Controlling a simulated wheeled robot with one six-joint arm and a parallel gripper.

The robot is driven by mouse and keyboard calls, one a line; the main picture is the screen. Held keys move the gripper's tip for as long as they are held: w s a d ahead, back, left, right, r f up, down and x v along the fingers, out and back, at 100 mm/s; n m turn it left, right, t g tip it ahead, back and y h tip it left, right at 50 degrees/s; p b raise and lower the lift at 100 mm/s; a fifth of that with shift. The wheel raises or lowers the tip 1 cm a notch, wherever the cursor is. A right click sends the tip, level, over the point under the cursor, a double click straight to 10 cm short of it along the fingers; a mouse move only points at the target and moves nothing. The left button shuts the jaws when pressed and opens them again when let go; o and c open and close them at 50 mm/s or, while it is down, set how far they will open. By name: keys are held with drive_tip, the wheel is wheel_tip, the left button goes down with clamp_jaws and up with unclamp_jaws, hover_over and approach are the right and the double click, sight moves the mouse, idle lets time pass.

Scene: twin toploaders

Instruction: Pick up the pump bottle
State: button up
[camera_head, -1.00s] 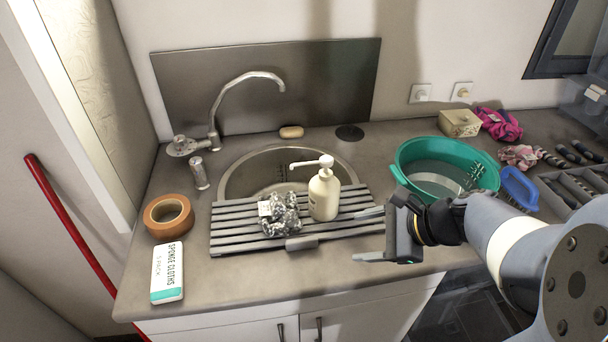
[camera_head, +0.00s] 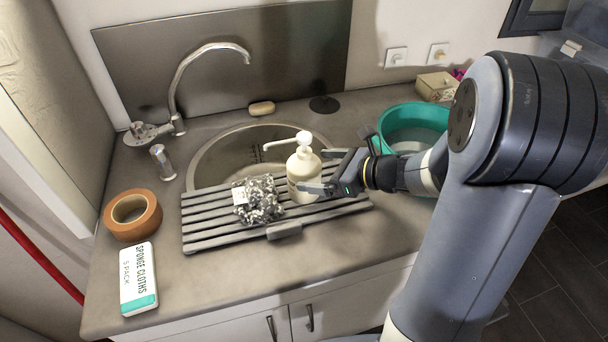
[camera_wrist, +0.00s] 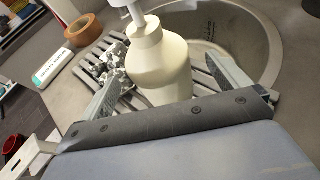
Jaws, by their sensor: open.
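The cream pump bottle (camera_head: 303,168) stands upright on the grey slatted drying rack, its white spout pointing left in the head view. My gripper (camera_head: 318,172) is open at the bottle's right side, with its fingers reaching toward it. In the wrist view the bottle (camera_wrist: 160,62) stands between the two spread fingers of my gripper (camera_wrist: 168,85), and its top is cut off by the frame edge. I cannot tell whether either finger touches the bottle.
A crumpled black-and-white cloth (camera_head: 258,200) lies on the rack (camera_head: 205,222) just left of the bottle. The sink (camera_head: 215,160) and tap (camera_head: 178,100) are behind. A tape roll (camera_head: 132,214) and sponge cloth pack (camera_head: 138,280) lie left. A green basin (camera_head: 408,118) stands right.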

sight(304, 169)
drive_tip(key=x, duration=0.4)
drive_tip(key=shift+a+f, duration=0.1)
drive_tip(key=shift+a, duration=0.15)
drive_tip(key=shift+c, duration=0.5)
drive_tip(key=c, duration=1.4)
